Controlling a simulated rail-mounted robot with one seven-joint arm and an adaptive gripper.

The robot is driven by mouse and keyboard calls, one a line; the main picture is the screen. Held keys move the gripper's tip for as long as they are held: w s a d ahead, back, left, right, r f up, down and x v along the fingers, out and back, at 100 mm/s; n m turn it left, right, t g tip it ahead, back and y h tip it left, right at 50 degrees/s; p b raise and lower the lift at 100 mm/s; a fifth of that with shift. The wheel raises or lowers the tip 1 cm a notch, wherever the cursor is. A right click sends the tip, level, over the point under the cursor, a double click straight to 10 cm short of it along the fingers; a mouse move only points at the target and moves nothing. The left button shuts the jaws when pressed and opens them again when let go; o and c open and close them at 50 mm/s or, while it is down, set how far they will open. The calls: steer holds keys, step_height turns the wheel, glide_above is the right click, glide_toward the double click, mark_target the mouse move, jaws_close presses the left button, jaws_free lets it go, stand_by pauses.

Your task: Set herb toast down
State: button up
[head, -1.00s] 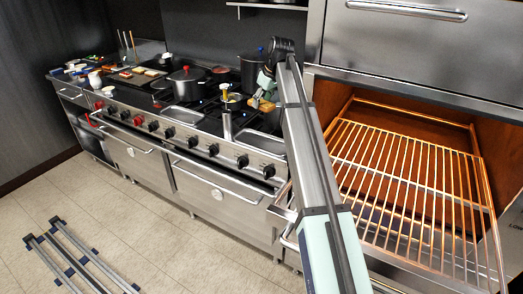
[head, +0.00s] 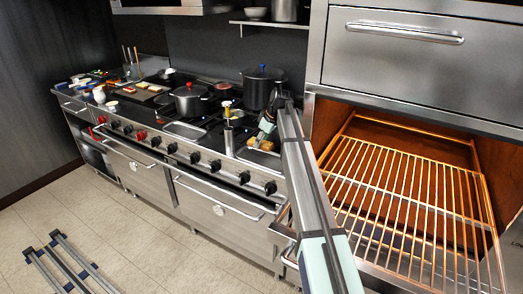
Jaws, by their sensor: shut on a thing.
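The herb toast (head: 264,144) is a small golden-brown piece in the head view, at the right end of the range. My gripper (head: 262,139) is shut on it from above, with the arm reaching in from the lower right. The toast is at the right-hand metal tray (head: 254,158) on the range's front edge. I cannot tell whether it touches the tray. The fingertips are small, and the arm hides part of this area.
A black pot with a blue knob (head: 264,85) stands just behind my gripper. A container with a yellow-topped utensil (head: 228,113) stands to the left. Another metal tray (head: 184,131) and a red-knobbed pot (head: 190,100) lie farther left. An open oven rack (head: 405,200) juts out right.

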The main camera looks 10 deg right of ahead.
mark_target(261, 158)
steer(key=shift+f+p, duration=0.5)
steer(key=shift+f, duration=2.3)
steer(key=shift+f, duration=0.1)
steer(key=o, duration=1.3)
steer(key=shift+c, duration=0.2)
steer(key=shift+b+v, duration=0.65)
steer(key=shift+v, duration=1.45)
